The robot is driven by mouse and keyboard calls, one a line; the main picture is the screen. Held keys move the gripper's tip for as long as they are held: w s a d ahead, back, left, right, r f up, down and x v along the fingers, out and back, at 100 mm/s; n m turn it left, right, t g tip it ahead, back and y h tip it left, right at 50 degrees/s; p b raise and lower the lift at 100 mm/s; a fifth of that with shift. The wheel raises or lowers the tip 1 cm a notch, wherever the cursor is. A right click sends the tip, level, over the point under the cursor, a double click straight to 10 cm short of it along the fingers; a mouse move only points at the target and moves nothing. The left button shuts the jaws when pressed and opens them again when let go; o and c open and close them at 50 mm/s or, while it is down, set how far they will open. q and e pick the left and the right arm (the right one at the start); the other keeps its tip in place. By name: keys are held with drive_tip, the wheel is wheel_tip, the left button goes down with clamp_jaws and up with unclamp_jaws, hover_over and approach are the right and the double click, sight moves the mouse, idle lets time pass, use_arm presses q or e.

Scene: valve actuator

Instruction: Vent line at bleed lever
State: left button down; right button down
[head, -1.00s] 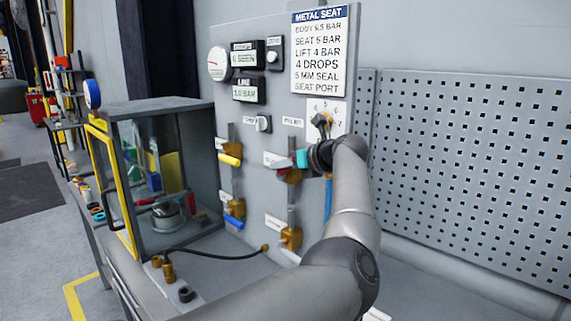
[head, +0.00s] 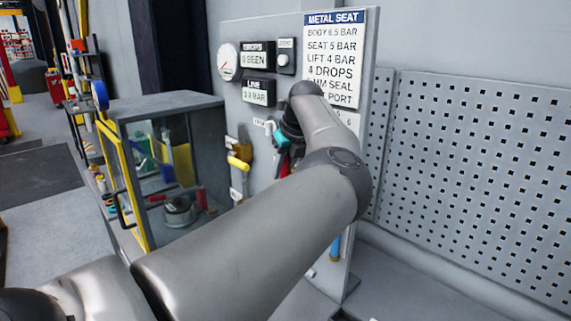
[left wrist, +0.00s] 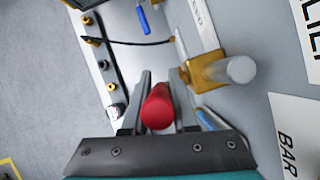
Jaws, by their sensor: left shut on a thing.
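My left gripper (left wrist: 158,108) is shut on a red lever handle (left wrist: 157,105), seen end-on between the two fingers in the left wrist view. In the head view the gripper's teal part (head: 280,140) is close to the panel (head: 210,50), and a bit of the red handle (head: 284,166) shows below it. My arm hides most of that valve. A yellow lever (head: 238,163) sits on a brass valve to its left. A blue lever (left wrist: 143,20) shows at the top of the wrist view. The line display (head: 258,92) reads in BAR; its digits are blurred. My right gripper is out of view.
A brass fitting with a pale round end (left wrist: 240,70) is close right of the gripper. A black hose (left wrist: 140,42) runs above it. A glass-sided cabinet (head: 165,105) with a yellow-framed door stands left of the panel. A pegboard (head: 455,150) is on the right.

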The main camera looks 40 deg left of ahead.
use_arm(q)
drive_tip(key=shift+f, duration=0.15)
idle(0.4)
drive_tip(key=c, duration=1)
unclamp_jaws()
drive_tip(key=shift+a, duration=0.15)
drive_tip(key=v, duration=0.5)
drive_tip(key=b+v, duration=0.1)
drive_tip(key=v, duration=0.4)
drive_tip(key=b+v, duration=0.1)
drive_tip(key=v, duration=0.4)
drive_tip(key=shift+a+r, duration=0.2)
drive_tip(key=shift+r, duration=0.05)
drive_tip(key=shift+d+f, duration=0.1)
